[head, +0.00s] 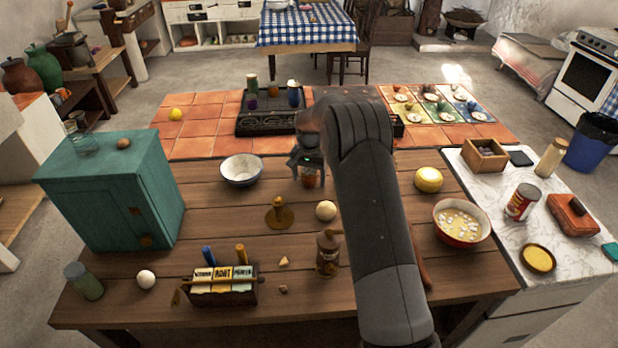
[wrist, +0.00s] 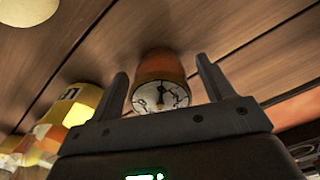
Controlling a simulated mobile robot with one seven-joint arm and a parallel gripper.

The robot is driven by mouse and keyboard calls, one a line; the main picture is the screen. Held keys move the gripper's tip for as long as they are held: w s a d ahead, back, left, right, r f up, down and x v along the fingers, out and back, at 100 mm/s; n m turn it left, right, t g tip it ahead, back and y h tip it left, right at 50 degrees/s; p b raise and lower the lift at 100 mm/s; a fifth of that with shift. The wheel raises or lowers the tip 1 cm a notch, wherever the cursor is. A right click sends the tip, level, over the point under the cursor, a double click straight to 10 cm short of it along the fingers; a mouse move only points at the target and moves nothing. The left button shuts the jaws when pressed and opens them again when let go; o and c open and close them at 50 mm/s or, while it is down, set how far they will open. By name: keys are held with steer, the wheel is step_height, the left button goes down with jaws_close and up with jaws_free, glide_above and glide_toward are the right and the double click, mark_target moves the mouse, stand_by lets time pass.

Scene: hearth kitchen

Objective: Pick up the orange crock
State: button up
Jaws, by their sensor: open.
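The orange crock (head: 309,180) stands on the wooden table in the head view, just below my gripper (head: 306,162), which partly hides it. In the wrist view the orange crock (wrist: 162,66) shows an orange-brown side and a pale end face with dark crack-like lines. It lies between the two fingers of my gripper (wrist: 161,73), which are apart, with a gap visible on the right side. I cannot tell how deep the crock sits between the fingers. My gripper is open and not closed on it.
A white bowl (head: 241,169) stands left of the crock, and a pale ball (head: 326,210) and a brown pump bottle (head: 328,254) stand nearer. A teal cabinet (head: 115,192) fills the table's left end. A yellow patterned object (wrist: 72,104) is left of the fingers in the wrist view.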

steer(key=shift+c, duration=0.5)
steer(key=c, duration=1.1)
